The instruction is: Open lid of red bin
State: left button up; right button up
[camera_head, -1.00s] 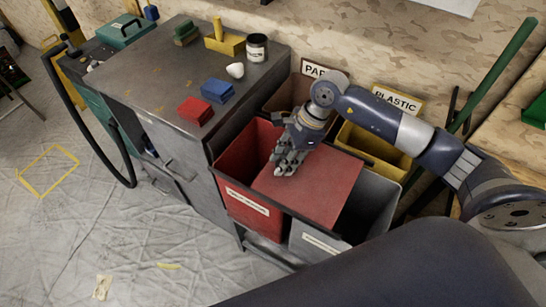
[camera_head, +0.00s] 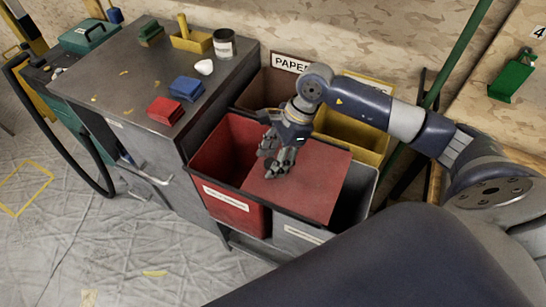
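The red bin (camera_head: 227,194) stands in a rack right of the metal cabinet, with a white label on its front. Its left part is uncovered and the inside shows. Its flat red lid (camera_head: 305,184) lies to the right, reaching over the grey bin (camera_head: 295,234). My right gripper (camera_head: 267,162) points down and left at the lid's left edge, over the red bin's opening. Its fingers are apart with nothing seen between them. I cannot tell whether it touches the lid. My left gripper is not in view.
Behind stand a brown bin (camera_head: 262,92) under a paper sign and a yellow bin (camera_head: 350,134). The cabinet top (camera_head: 118,77) holds red and blue boxes, a white cup and a can. A green pole (camera_head: 462,50) leans at the right. The floor at lower left is mostly clear.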

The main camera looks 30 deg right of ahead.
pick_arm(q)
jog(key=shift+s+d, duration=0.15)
pick_arm(e)
jog(key=v, duration=1.2)
